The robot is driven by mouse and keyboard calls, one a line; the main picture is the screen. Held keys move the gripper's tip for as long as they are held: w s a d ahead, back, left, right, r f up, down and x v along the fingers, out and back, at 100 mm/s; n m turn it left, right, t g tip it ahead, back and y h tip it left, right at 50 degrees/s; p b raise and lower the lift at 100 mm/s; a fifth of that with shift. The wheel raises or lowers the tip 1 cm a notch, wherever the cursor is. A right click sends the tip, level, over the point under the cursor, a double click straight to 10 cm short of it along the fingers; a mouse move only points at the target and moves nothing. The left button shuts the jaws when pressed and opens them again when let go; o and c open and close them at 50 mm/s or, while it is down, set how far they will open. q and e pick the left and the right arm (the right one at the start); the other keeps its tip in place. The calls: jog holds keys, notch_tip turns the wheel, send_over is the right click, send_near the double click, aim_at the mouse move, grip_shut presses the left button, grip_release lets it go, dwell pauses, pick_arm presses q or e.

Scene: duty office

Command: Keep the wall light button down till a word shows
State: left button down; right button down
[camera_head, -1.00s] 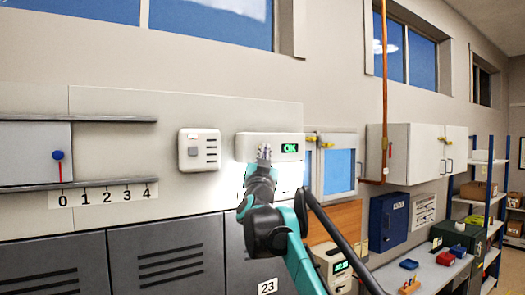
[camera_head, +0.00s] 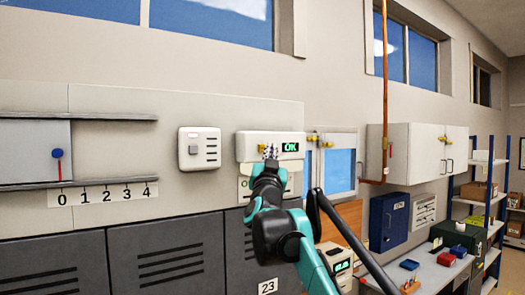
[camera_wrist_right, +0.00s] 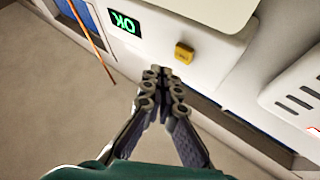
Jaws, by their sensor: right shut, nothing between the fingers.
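The wall light unit (camera_head: 250,139) is a white box on the wall panel. Its small dark display (camera_head: 290,147) shows the word OK in green; the display (camera_wrist_right: 125,23) also shows in the right wrist view, turned over. A yellow button (camera_wrist_right: 184,53) sits on the box's face. My right gripper (camera_wrist_right: 163,74) is shut and empty, its tips just short of the button and apart from it as far as I can see. In the head view the right gripper (camera_head: 271,152) covers part of the box's front. My left gripper is not in view.
A white slotted wall box (camera_head: 199,149) is left of the unit. Grey lockers (camera_head: 160,258) stand below. To the right are a blue-paned cabinet (camera_head: 339,168), a copper pipe (camera_head: 385,90) and a bench with small bins (camera_head: 409,264).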

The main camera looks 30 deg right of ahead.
jog(key=shift+s+d, duration=0.15)
jog(key=shift+s, duration=1.7)
jog(key=shift+f, duration=0.1)
jog(key=s+a+f+n+g+y+b, duration=0.15)
jog(key=a+f+n+y+b, duration=0.35)
jog(key=f, duration=1.1)
jog(key=s+a+f+g+y+b, duration=0.1)
jog(key=s+a+f+y+b, duration=0.15)
jog(key=a+f+b, duration=0.9)
jog(key=s+f+n+g+y+b, duration=0.1)
jog(key=f+n+g+y+b, duration=0.3)
jog(key=f, duration=1.7)
jog(key=s+a+f+g+b, duration=0.1)
jog(key=s+f+b, duration=0.3)
jog(key=f, duration=1.1)
jog(key=s+a+f+g+y+b, duration=0.1)
jog(key=s+a+f+g+b, duration=0.1)
jog(key=s+f, duration=0.8)
jog(key=s+a+f+g+b, duration=0.1)
jog(key=s+f+g+b, duration=0.2)
jog(key=f, duration=1.7)
jog(key=s+b, duration=0.3)
jog(key=s, duration=0.1)
jog(key=shift+s+a+f, duration=0.2)
jog(key=shift+s+a, duration=0.05)
jog(key=shift+s, duration=0.1)
